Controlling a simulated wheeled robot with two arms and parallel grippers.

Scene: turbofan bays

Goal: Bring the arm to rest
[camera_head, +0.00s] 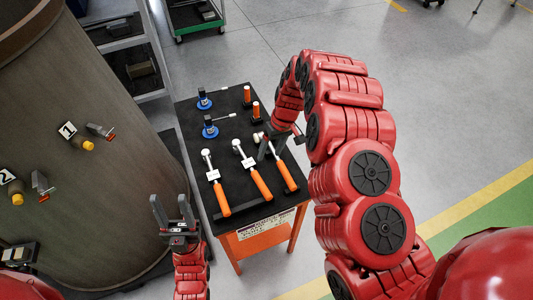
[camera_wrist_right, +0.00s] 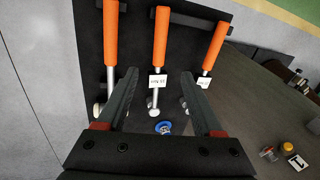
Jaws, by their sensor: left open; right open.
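My right arm (camera_head: 350,160) reaches forward in an arch over the right side of the tool cart. Its gripper (camera_head: 279,147) is open and empty near the head of the rightmost orange-handled wrench (camera_head: 287,174). In the right wrist view the gripper (camera_wrist_right: 158,76) has its fingers spread, with the tagged middle wrench (camera_wrist_right: 160,45) showing between them. How high the fingers are above it I cannot tell. My left gripper (camera_head: 172,206) is open and empty, pointing up in front of the cart's left side.
The black-topped orange cart (camera_head: 235,120) carries several wrenches, blue-based tools (camera_head: 209,130) and small orange-handled pieces (camera_head: 247,95). A large curved engine casing (camera_head: 80,110) with numbered tags (camera_head: 67,130) stands close on the left. Grey shelving (camera_head: 140,68) is behind. Open floor (camera_head: 450,100) lies right.

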